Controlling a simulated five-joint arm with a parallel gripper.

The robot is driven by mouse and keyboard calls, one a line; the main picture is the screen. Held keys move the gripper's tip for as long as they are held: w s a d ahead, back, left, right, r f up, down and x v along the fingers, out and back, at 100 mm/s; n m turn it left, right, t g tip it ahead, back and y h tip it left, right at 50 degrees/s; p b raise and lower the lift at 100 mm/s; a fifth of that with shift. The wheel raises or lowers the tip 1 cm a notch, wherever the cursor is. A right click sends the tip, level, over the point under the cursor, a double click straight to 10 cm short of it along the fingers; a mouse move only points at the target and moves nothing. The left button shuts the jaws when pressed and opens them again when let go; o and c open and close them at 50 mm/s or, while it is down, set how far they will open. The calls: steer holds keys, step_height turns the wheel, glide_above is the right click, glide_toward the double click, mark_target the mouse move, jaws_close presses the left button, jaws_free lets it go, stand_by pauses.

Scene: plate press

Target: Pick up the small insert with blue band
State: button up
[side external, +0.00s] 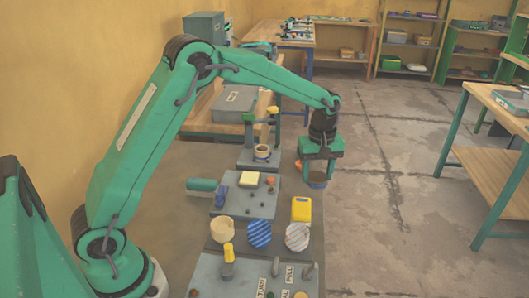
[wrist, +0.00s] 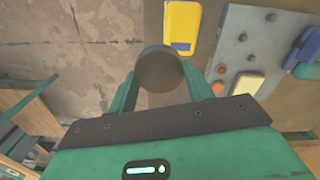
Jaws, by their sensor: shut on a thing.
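My gripper (side external: 317,168) is shut on a small round insert (side external: 317,181), dark brown with a bluish band. In the wrist view, the insert (wrist: 159,72) sits between the two green fingertips (wrist: 160,84), its dark round face towards the camera and a thin blue edge showing at the top. In the side view it hangs under the fingers, right of the grey fixtures and apart from them. Its far side is hidden.
A grey button plate (side external: 243,203) and a press holding a cup (side external: 262,152) stand to the left. Open floor (side external: 390,150) lies right.

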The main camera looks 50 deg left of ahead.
steer(key=shift+s+d+r, duration=0.25)
steer(key=shift+d+r, duration=0.15)
steer(key=shift+d, duration=0.15)
